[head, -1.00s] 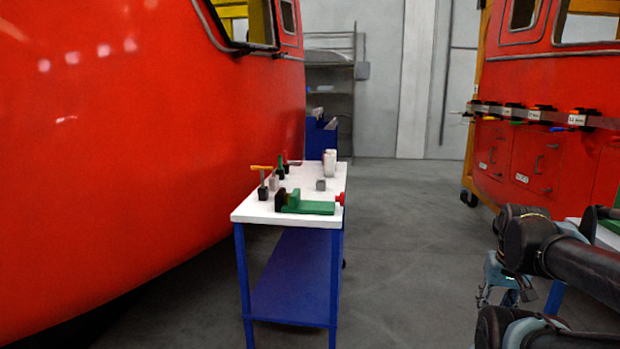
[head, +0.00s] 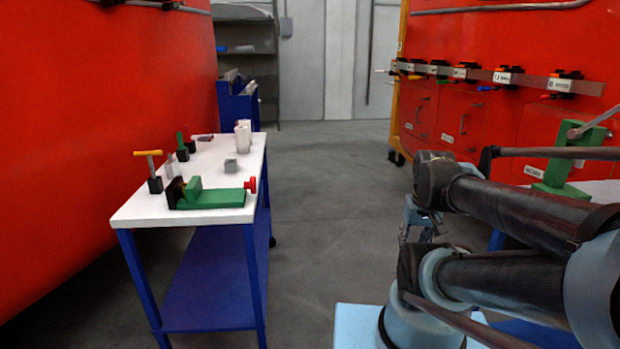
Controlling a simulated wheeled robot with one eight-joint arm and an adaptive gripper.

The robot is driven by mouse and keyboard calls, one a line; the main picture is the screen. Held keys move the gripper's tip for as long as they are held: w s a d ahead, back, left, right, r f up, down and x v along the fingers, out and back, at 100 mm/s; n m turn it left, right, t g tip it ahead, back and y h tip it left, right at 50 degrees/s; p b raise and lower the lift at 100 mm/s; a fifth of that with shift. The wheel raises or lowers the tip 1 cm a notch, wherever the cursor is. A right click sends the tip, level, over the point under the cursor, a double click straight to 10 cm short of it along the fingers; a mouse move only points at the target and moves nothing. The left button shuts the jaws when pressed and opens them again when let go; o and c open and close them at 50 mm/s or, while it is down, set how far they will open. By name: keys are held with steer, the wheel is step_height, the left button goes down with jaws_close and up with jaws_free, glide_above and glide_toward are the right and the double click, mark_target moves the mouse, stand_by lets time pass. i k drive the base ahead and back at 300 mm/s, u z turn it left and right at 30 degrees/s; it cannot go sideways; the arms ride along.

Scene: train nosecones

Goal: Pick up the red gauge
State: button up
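I cannot single out a red gauge for certain. A small dark red item (head: 205,138) lies at the back left of the white-topped table (head: 228,168), too small to make out. A red knob (head: 251,185) sits at the right end of the green vise (head: 212,197) near the table's front edge.
The table also bears an orange T-handled tool (head: 148,170), a green-handled tool (head: 182,148), a grey block (head: 230,166) and white containers (head: 242,138). Red train noses stand on both sides. A second green vise (head: 567,155) stands at right. Grey floor (head: 320,200) between is clear.

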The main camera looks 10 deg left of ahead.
mark_target(187, 128)
steer(key=i, duration=3.75)
steer(key=u, duration=2.9)
